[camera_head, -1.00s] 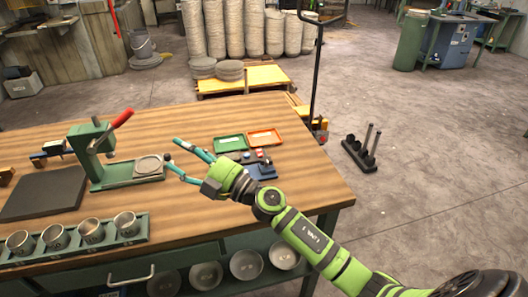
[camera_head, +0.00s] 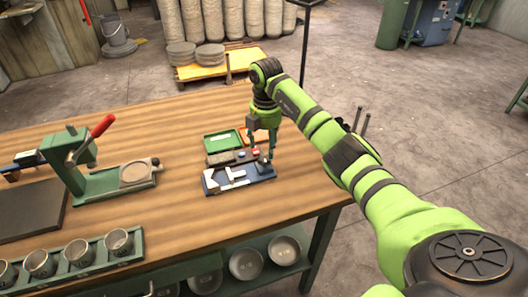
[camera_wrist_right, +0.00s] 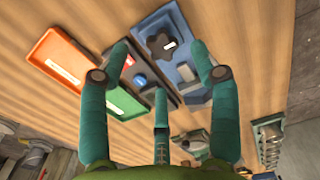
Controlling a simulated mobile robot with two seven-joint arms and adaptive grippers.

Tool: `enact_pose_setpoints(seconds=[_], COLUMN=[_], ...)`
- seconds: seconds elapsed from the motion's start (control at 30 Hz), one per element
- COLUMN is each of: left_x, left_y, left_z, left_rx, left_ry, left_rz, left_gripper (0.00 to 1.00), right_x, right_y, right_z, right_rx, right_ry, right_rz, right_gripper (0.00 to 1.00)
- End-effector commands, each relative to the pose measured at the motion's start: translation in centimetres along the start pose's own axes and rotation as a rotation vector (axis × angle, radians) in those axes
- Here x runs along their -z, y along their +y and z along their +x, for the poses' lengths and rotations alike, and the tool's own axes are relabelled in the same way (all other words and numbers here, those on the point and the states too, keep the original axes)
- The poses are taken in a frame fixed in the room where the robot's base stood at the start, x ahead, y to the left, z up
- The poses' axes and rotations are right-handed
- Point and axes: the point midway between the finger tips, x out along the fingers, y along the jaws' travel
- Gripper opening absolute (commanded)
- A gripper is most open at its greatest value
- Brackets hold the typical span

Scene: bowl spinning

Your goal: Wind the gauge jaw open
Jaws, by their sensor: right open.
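My right gripper (camera_head: 262,150) points down over the gauge's right end. In the wrist view its fingers (camera_wrist_right: 160,62) are spread, with the knob showing between the two upper fingertips; I cannot tell whether they touch it. In the head view the fingers partly hide that end. My left gripper is not in view.
A dark strip with red and blue buttons (camera_wrist_right: 140,80) lies beside the gauge. A green tray (camera_head: 221,142) and an orange tray (camera_wrist_right: 68,57) lie behind it. A green press (camera_head: 85,170) and several metal cups (camera_head: 80,251) stand left. Bare wood lies between.

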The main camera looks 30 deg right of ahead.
Motion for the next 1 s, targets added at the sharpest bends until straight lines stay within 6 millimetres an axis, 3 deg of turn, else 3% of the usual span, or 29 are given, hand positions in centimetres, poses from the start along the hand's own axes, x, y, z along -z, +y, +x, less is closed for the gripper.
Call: enact_pose_setpoints(seconds=[0.3, 0.63, 0.67, 0.7, 0.8, 1.0], left_x=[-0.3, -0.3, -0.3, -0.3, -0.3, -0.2], left_y=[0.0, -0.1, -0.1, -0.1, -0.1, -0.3], left_z=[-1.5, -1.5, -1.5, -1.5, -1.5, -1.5], left_rx=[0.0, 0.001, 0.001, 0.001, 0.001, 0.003], left_ry=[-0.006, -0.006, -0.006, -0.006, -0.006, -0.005], left_rz=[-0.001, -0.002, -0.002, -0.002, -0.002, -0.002], left_gripper=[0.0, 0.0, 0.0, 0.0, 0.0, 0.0], right_x=[0.2, 0.2, 0.2, 0.2, 0.1, 0.0], right_y=[0.0, 0.0, 0.0, 0.0, 0.0, 0.0], right_z=[4.1, 4.8, 4.8, 4.8, 4.8, 4.8], right_rx=[0.0, -0.003, -0.003, -0.003, -0.002, -0.001], right_ry=[0.003, 0.004, 0.004, 0.004, 0.004, 0.001], right_rz=[-0.003, -0.005, -0.005, -0.005, -0.005, -0.004], right_gripper=[0.63, 0.63, 0.59, 0.43, 0.08, 0.07])
